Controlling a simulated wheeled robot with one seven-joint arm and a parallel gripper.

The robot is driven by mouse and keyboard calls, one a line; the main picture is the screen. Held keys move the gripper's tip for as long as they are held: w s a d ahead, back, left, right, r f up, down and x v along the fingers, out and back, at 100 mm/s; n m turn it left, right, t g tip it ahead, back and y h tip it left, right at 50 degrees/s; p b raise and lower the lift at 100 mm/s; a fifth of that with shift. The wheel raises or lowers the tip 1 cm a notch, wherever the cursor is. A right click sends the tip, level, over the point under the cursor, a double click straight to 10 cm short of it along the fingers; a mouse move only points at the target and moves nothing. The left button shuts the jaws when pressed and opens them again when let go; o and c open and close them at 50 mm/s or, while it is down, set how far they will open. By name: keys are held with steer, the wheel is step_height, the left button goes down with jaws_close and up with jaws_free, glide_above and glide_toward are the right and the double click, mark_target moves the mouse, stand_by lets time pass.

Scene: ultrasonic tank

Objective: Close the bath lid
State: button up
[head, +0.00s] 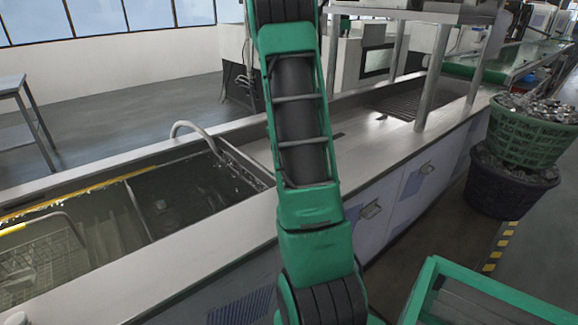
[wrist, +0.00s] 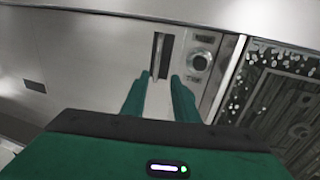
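The bath (head: 180,190) is an open metal tank at the left in the head view, with dark liquid inside. A curved metal handle (head: 196,132) stands at its far side; I cannot tell whether it belongs to the lid. No lid covers the visible liquid. My gripper (wrist: 160,78) shows in the wrist view with two green fingers apart and nothing between them. Beyond the fingertips is a pale upright bar (wrist: 157,58) beside a dark slot, with a round fitting (wrist: 198,62) to its right. I cannot tell whether the fingers touch anything. The gripper is outside the head view.
A wire basket (head: 40,262) sits in the tank's left part. The steel counter (head: 185,248) runs along the front. A metal frame (head: 434,78) stands on the counter to the right. Green and dark baskets (head: 530,132) of metal pieces are stacked at the far right.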

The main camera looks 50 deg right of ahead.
steer(key=r, duration=0.4)
steer(key=a+r, duration=0.1)
steer(key=shift+w+a+r, duration=0.1)
steer(key=shift+w+r, duration=0.15)
steer(key=shift+r, duration=0.15)
steer(key=s+a+r+m+y, duration=0.1)
steer(key=s+a+r, duration=0.25)
steer(key=a, duration=0.55)
steer(key=s+a+r+m, duration=0.1)
steer(key=s+a+r, duration=0.1)
steer(key=s+a, duration=0.45)
steer(key=s+a+f+m+y, duration=0.1)
steer(key=s+a+f, duration=0.1)
steer(key=s+a, duration=1.1)
steer(key=a, duration=0.4)
steer(key=shift+s+a+f+m+t, duration=0.15)
steer(key=shift+s+a+m+t, duration=0.05)
steer(key=shift+s+m+t, duration=0.15)
steer(key=shift+d, duration=0.15)
